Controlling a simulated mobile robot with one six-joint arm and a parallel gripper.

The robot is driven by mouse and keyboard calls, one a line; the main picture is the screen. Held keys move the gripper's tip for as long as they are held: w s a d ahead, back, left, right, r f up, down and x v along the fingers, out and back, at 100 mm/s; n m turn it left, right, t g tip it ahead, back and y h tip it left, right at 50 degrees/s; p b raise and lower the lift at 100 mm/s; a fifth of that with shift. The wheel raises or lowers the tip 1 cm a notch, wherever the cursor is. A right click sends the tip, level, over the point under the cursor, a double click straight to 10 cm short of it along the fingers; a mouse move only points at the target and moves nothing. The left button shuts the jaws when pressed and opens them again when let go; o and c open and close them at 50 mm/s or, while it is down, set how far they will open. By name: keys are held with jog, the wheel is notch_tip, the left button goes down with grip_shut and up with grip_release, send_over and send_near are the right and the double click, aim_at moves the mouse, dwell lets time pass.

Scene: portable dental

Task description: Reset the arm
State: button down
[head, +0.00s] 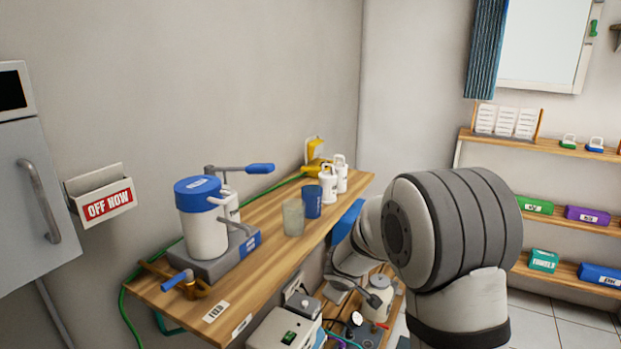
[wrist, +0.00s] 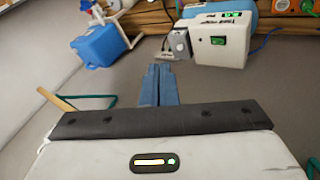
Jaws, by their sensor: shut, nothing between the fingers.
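My arm extends over the right side of the wooden bench in the head view, bent at a large grey-ringed joint. In the wrist view my gripper (wrist: 160,72) is shut, its two blue-grey fingers together with nothing between them. The fingertips appear apart from the white box with a green switch (wrist: 218,40), which lies just beyond them to the right. In the head view the arm's far end is partly hidden behind its own joint, so the fingertips are hard to make out.
The wooden bench (head: 262,218) carries a blue-lidded white canister (head: 203,228), a clear cup (head: 293,218) and a blue cup (head: 312,201). Below it are a white box (head: 290,330) and small equipment. Shelves (head: 545,140) stand at right. A blue box (wrist: 98,47) is upper left in the wrist view.

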jog(key=s+d+r+m+h+p, duration=0.1)
jog(key=s+d+r+m, duration=0.15)
jog(key=r, duration=0.25)
jog(key=s+d+r+m+p, duration=0.1)
jog(key=s+d+r, duration=0.2)
jog(key=s+r, duration=0.1)
jog(key=s+r+m+g+p, duration=0.1)
jog(key=s+r, duration=0.3)
jog(key=s, duration=0.4)
jog(key=s+r+m+g+y+p, duration=0.1)
jog(key=s+r+m+g+p, duration=0.1)
jog(key=s, duration=0.7)
jog(key=s+d+r+m+g+y+p, duration=0.1)
jog(key=s+r+m+p, duration=0.2)
jog(key=s+r, duration=0.3)
jog(key=shift+s+r+m+p, duration=0.35)
jog(key=shift+s+p, duration=0.45)
jog(key=shift+s, duration=0.35)
